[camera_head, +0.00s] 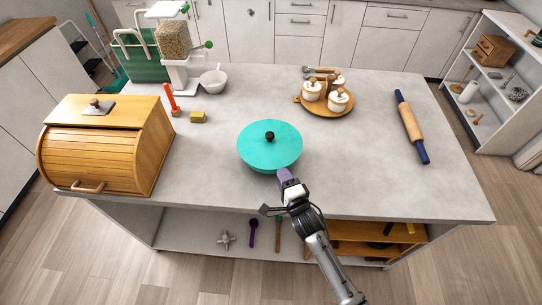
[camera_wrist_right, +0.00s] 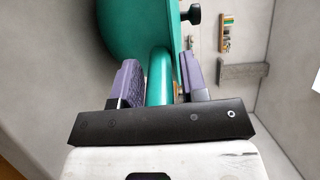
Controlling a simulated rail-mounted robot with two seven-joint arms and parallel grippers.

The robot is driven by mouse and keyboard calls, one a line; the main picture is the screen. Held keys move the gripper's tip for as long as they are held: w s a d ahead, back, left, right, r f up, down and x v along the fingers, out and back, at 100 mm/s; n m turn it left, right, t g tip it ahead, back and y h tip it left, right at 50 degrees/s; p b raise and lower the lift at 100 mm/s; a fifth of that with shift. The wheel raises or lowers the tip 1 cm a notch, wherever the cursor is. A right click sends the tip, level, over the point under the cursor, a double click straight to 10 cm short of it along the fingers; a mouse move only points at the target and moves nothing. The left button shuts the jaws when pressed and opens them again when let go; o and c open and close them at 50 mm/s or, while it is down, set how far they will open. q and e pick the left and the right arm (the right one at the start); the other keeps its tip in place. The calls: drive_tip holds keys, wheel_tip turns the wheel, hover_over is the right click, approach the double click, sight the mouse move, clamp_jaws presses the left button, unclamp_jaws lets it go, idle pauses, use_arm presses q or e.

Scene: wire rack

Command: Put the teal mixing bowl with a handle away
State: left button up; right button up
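The teal mixing bowl (camera_head: 262,150) stands on the grey counter near its front middle, topped by a flat teal disc like a lid with a black knob (camera_head: 269,136). My right gripper (camera_head: 285,181) is at the bowl's near side, coming from the front. In the right wrist view the bowl (camera_wrist_right: 135,25) fills the top, and its teal handle (camera_wrist_right: 160,75) lies between the two purple fingers of my right gripper (camera_wrist_right: 163,85). The fingers stand apart on either side of the handle, with narrow gaps showing. My left gripper is not in view.
A wooden bread box (camera_head: 110,150) stands at left. A grain dispenser (camera_head: 177,50), white bowl (camera_head: 213,81), red-handled tool (camera_head: 170,98) and yellow block (camera_head: 197,117) are behind it. A round board (camera_head: 307,103) with jars and a rolling pin (camera_head: 411,127) lie right. White shelves (camera_head: 505,75) stand far right.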

clamp_jaws()
drive_tip(key=shift+r, duration=0.15)
